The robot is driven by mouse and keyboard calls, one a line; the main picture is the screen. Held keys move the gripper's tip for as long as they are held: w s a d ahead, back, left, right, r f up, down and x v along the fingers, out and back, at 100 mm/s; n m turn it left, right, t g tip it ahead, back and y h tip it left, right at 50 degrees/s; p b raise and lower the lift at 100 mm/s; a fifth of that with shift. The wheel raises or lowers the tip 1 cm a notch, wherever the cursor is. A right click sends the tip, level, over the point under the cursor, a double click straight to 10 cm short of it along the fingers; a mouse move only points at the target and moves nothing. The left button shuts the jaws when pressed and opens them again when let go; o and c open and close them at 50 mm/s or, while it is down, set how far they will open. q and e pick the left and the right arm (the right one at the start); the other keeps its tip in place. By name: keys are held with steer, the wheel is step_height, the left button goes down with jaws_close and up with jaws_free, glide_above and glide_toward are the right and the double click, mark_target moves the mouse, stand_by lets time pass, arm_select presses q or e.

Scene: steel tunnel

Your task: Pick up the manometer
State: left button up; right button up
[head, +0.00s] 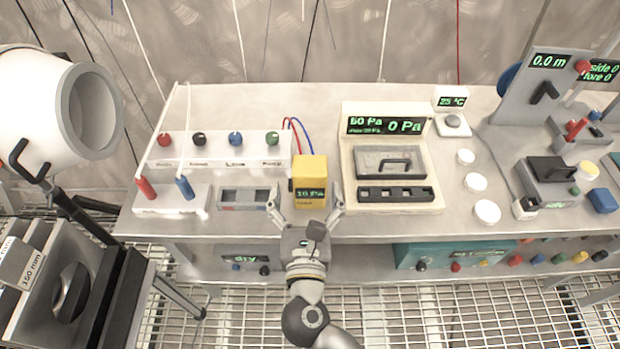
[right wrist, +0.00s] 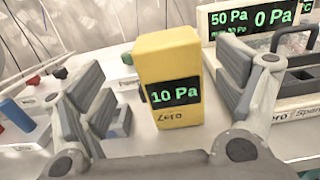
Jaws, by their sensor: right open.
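The manometer (head: 310,176) is a small yellow box with a green-lit display reading 10 Pa, standing upright on the bench top. In the right wrist view the manometer (right wrist: 168,80) stands between and beyond the two open fingers, with "Zero" written under its display. My right gripper (head: 306,206) is open and empty, just in front of the manometer at the bench's front edge. In the wrist view the right gripper (right wrist: 165,110) has a finger on each side of the manometer, with gaps showing. My left gripper does not show in the head view.
Left of the manometer is a small grey tray (head: 247,207); behind it is a white panel with coloured knobs (head: 218,160). A beige instrument (head: 390,203) reading 0 Pa stands close on its right. Red and blue wires (head: 291,122) rise behind it. White discs (head: 487,211) lie farther right.

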mark_target(310, 180)
steer(key=shift+w, duration=0.45)
steer(key=w, duration=0.1)
steer(key=w+p, duration=0.1)
steer(key=w, duration=0.1)
steer(key=w+d+p, duration=0.1)
steer(key=w, duration=0.1)
steer(key=shift+r, duration=0.2)
steer(key=shift+w+f, duration=0.1)
steer(key=shift+w, duration=0.05)
steer(key=shift+a, duration=0.1)
steer(key=shift+c, duration=0.5)
steer(key=c, duration=1.1)
